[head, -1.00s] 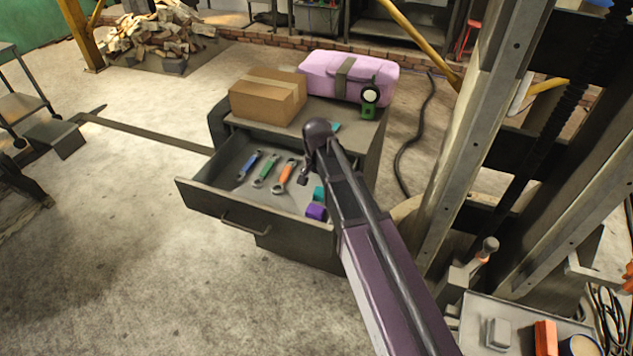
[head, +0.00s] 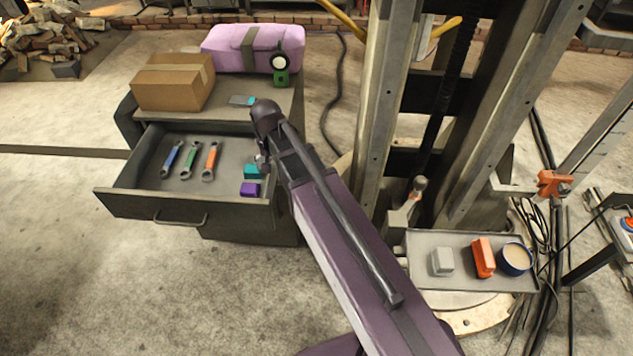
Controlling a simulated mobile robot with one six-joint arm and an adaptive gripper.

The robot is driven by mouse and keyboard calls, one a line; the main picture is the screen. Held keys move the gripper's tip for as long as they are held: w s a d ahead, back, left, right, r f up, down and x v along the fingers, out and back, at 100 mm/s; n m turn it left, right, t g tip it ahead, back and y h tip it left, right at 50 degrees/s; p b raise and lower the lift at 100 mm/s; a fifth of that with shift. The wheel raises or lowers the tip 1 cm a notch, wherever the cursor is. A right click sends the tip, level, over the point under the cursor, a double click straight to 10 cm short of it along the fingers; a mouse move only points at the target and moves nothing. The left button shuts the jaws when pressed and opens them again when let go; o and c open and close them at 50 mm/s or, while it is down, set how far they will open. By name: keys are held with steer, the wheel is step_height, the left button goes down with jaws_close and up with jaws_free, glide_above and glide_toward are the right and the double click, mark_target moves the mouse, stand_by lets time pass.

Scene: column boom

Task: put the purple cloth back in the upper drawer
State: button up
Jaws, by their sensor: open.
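The upper drawer (head: 130,203) of the grey cabinet is pulled open. The purple cloth (head: 250,189) is a small folded block inside it, at the front right corner. A teal folded cloth (head: 252,172) lies just behind it. My gripper (head: 262,162) is small and partly hidden by my arm. It is over the right side of the drawer, near the teal cloth, with nothing visible held in it. Whether it touches the teal cloth I cannot tell.
Blue (head: 172,159), green (head: 189,160) and orange (head: 211,162) wrenches lie in the drawer. A cardboard box (head: 172,86), a pink case (head: 228,50) and a green-framed lamp (head: 280,65) stand on the cabinet. A tray (head: 455,282) of small items is at right, beside a steel column (head: 382,100).

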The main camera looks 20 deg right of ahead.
steer(key=s+d+n, duration=0.2)
steer(key=s+d, duration=0.8)
steer(key=shift+d+n, duration=0.3)
steer(key=shift+d, duration=0.1)
